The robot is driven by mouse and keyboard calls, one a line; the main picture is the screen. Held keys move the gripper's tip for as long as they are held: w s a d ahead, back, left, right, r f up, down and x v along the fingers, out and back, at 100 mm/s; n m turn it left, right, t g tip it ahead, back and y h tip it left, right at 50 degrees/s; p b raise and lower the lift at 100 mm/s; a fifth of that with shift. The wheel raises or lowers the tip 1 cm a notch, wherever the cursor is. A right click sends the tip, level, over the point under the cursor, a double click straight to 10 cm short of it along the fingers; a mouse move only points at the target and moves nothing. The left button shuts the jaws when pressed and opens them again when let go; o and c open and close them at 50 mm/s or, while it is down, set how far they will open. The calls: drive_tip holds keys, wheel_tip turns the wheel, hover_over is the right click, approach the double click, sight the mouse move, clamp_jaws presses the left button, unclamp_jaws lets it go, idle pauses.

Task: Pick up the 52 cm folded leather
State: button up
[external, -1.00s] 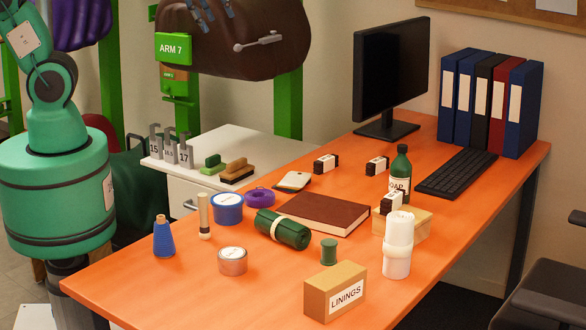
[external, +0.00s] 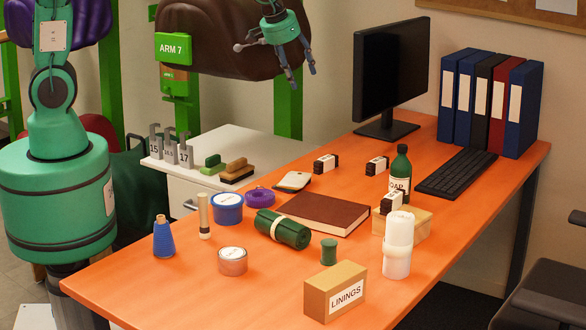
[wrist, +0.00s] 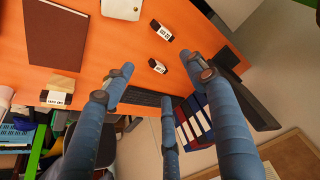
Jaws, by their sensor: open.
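Three small dark bundles with white labels look like folded leather pieces. One bundle (external: 326,163) lies at the back left of the orange desk, and another (external: 376,165) lies to its right. The third (external: 391,203) sits on a wooden block in front of the soap bottle. I cannot read for certain which is 52 cm. The wrist view shows two bundles on the desk, one (wrist: 161,31) above the other (wrist: 157,66), and the third (wrist: 56,98) by the block at left. My gripper (external: 301,76) is open and empty, high above the desk's far side.
The monitor (external: 390,75), keyboard (external: 457,173) and binders (external: 490,100) fill the desk's back right. The soap bottle (external: 400,170) and a white roll (external: 398,245) stand near the wooden block (external: 412,228). A brown book (external: 320,213) lies mid-desk.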

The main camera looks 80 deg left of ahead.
drive_tip(key=w+a+f, duration=0.2)
drive_tip(key=w+f, duration=0.1)
drive_tip(key=f, duration=0.5)
drive_tip(key=w+a+f+n, duration=0.1)
drive_tip(key=w+a+f, duration=0.2)
drive_tip(key=f, duration=0.5)
drive_tip(key=shift+w+a+f+n+g+b, duration=0.2)
drive_tip(key=shift+w+f+n+g+b, duration=0.1)
drive_tip(key=shift+w+f+b, duration=0.1)
drive_tip(key=b, duration=0.1)
hover_over(325, 159)
drive_tip(key=s+d, duration=0.1)
drive_tip(key=s, duration=0.1)
drive_tip(key=shift+d+f, duration=0.15)
drive_tip(key=shift+f, duration=3.75)
drive_tip(key=shift+b+x, duration=0.35)
drive_tip(key=shift+x, duration=0.5)
drive_tip(key=shift+b+x, duration=0.35)
drive_tip(key=shift+x, duration=1.4)
drive_tip(key=shift+w, duration=0.1)
